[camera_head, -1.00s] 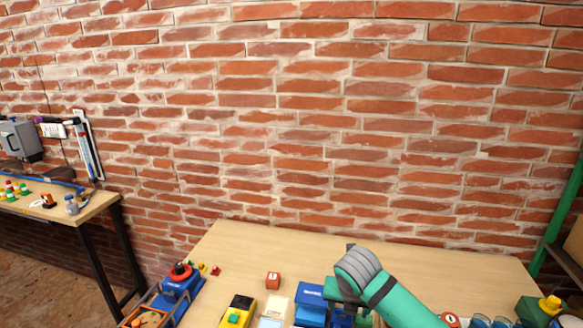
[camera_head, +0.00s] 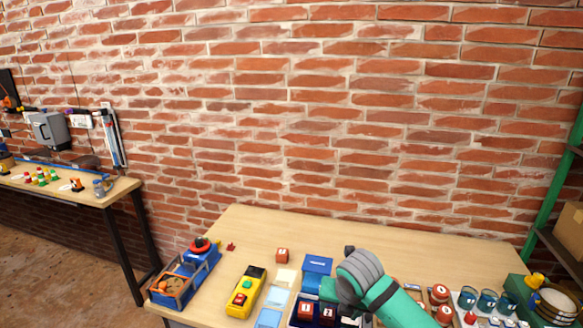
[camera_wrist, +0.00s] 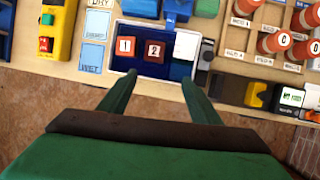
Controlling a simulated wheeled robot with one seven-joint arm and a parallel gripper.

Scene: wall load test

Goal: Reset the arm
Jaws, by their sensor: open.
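My arm is green with a grey wrist joint and reaches over the table (camera_head: 330,232) from the lower right in the head view. My gripper (camera_wrist: 154,88) shows in the wrist view with its two green fingers apart and nothing between them. The fingers point toward a dark blue tray (camera_wrist: 124,52) holding two red-brown blocks marked 1 (camera_wrist: 126,46) and 2 (camera_wrist: 155,51). I cannot tell the height of the fingertips above the tray. In the head view, the gripper itself is hidden behind the arm.
A yellow control box (camera_head: 245,292) and a blue crate (camera_head: 170,290) stand on the left of the table. A green machine (camera_head: 530,296) is at the right end. The back strip by the brick wall is mostly clear.

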